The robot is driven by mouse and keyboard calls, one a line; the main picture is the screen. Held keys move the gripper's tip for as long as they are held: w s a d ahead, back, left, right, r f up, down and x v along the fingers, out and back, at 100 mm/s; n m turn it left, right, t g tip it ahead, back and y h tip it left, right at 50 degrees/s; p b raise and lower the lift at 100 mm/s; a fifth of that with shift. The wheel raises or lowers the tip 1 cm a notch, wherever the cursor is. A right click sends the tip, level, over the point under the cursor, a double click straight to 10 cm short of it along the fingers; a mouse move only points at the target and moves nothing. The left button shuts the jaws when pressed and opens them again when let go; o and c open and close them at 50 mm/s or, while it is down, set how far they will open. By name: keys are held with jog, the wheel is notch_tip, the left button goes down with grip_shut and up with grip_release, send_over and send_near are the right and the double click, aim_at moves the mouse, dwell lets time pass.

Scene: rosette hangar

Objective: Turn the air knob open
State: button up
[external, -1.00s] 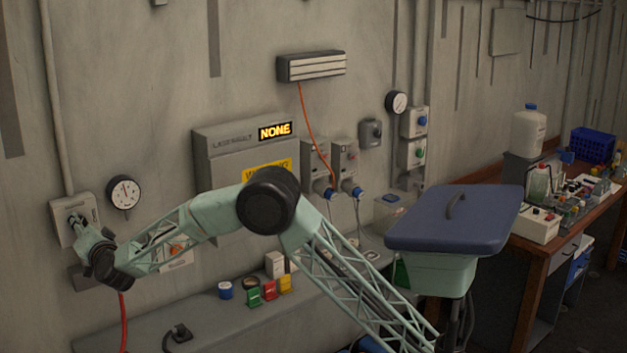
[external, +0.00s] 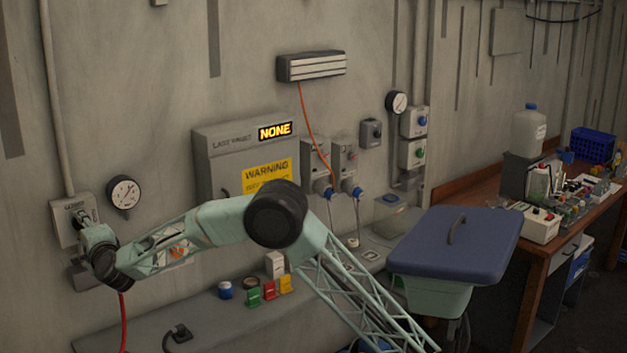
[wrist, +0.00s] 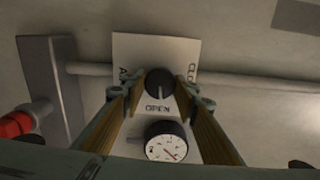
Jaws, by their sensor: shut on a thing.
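The black air knob (wrist: 160,80) sits on a pale plate (wrist: 128,48) in the wrist view. The word OPEN is printed on the side towards the gauge, and part of another label shows at the upper right. A faint light mark on the knob seems to face OPEN. My gripper (wrist: 161,88) is shut on the knob, one finger on each side. In the external view my gripper (external: 90,221) is at the grey wall box (external: 63,222) on the far left; the knob is hidden there.
A round gauge (external: 123,192) is on the wall right of the box; it also shows in the wrist view (wrist: 165,147). A red hose (external: 123,318) hangs below. A grey ledge (external: 225,310) runs beneath, with small coloured items. A panel reads NONE (external: 275,131).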

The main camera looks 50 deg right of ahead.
jog(key=shift+m, duration=0.7)
jog(key=o, duration=0.8)
jog(key=shift+o, duration=0.2)
jog(key=shift+s, duration=0.1)
jog(key=v, duration=1.1)
jog(key=shift+s, duration=0.4)
jog(key=shift+a, duration=0.1)
